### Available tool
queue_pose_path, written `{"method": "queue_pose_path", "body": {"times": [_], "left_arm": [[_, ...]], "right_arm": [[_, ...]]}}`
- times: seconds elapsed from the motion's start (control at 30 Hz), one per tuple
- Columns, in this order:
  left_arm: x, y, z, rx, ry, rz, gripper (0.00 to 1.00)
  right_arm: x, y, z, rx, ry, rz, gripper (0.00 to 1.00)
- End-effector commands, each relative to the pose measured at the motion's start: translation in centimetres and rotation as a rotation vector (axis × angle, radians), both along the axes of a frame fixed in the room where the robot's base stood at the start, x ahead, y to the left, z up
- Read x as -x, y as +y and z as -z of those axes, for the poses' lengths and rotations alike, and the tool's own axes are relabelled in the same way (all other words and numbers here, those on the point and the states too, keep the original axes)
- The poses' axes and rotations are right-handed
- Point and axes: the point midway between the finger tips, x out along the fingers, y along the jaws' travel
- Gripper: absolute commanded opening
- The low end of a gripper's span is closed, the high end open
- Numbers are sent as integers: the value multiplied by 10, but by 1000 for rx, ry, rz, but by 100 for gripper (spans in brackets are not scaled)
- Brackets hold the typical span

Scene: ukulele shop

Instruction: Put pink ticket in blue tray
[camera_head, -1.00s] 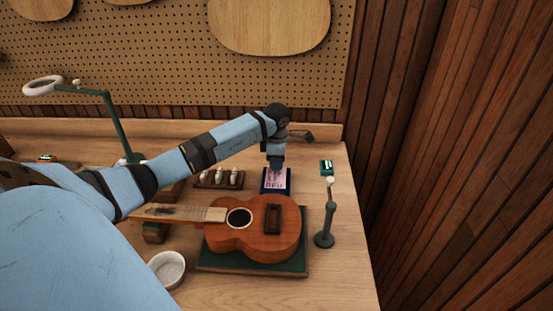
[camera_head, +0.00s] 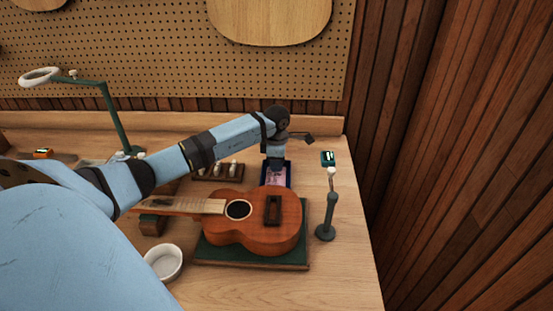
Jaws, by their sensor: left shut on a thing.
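The pink ticket (camera_head: 276,177) is under my left gripper (camera_head: 277,164), behind the ukulele. My left gripper points down and is shut on the ticket. The dark blue tray (camera_head: 289,176) lies around and under the ticket, with its rim showing at the sides. The ticket appears within the tray's outline; I cannot tell whether it touches the tray floor. My gripper hides the far part of the tray. My right gripper is not in view.
A ukulele (camera_head: 255,225) rests on a green mat (camera_head: 290,258) just in front of the tray. A rack with small bottles (camera_head: 220,171) stands left of the tray. A dark green stand (camera_head: 327,215) and small device (camera_head: 327,158) are right. A white bowl (camera_head: 163,262) sits front left.

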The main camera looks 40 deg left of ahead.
Motion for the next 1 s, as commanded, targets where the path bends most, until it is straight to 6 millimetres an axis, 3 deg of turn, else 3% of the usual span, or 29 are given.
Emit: {"method": "queue_pose_path", "body": {"times": [0.37, 0.4, 0.53, 0.9, 0.93, 1.0], "left_arm": [[0, 0, 0, 1, -1, 0, 0], [0, 0, 0, 1, -1, 0, 18], [0, 0, 0, 1, -1, 0, 45], [-1, 1, -1, -1, -3, -1, 45], [-1, 1, -1, -1, -3, -1, 40], [-1, 1, -1, -2, -4, -2, 47]], "right_arm": [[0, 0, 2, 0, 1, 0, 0], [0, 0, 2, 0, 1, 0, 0], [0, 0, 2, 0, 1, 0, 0], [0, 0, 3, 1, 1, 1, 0], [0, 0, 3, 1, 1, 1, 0], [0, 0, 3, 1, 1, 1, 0]]}}
